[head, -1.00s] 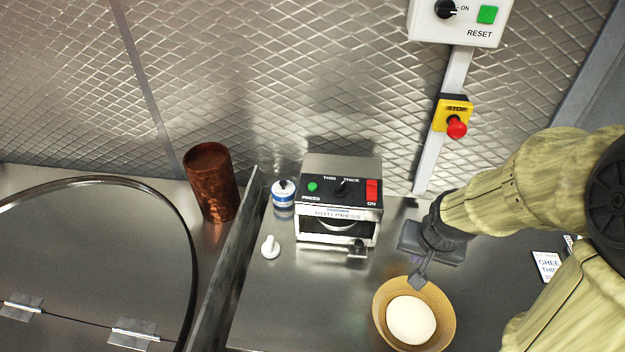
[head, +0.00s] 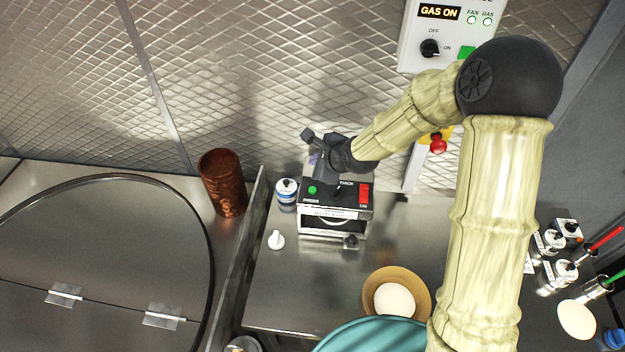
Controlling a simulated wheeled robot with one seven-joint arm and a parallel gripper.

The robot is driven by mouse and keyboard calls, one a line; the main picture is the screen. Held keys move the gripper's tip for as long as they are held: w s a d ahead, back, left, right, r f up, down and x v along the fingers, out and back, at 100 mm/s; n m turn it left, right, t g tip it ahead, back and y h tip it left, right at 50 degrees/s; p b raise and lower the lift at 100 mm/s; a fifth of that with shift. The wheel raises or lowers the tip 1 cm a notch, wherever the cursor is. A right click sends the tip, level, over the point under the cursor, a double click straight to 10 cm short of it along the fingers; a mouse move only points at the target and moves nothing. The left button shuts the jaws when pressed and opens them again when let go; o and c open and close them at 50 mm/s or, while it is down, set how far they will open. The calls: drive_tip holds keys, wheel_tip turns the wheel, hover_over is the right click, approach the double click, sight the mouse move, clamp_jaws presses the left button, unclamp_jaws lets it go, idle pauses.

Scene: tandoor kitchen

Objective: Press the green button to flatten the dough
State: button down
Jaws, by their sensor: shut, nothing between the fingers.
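The roti press (head: 333,222) stands on the steel counter against the quilted metal wall. Its sloped top panel carries the green button (head: 312,190) at left, a dark knob in the middle and a red switch (head: 364,194) at right. My gripper (head: 316,143) is shut and empty, above the back of the press, with its fingers hard to make out. The green button is uncovered, just below my gripper in the picture. A pale round dough ball (head: 394,300) sits in a tan bowl (head: 425,291) in front and to the right of the press.
A copper cup (head: 222,183), a blue-and-white jar (head: 286,193) and a small white knobbed piece (head: 276,240) stand left of the press. A red stop button (head: 438,146) and a control box (head: 425,32) are on the wall. Several jars stand at right.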

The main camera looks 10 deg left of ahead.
drive_tip(key=shift+a, duration=0.15)
drive_tip(key=b, duration=0.7)
hover_over(315, 192)
wheel_tip(315, 192, down, 7)
drive_tip(key=shift+f+b, duration=0.45)
drive_tip(key=shift+f, duration=0.4)
drive_tip(key=shift+f, duration=0.15)
idle(1.2)
drive_tip(key=shift+f, duration=0.3)
drive_tip(key=shift+s, duration=0.1)
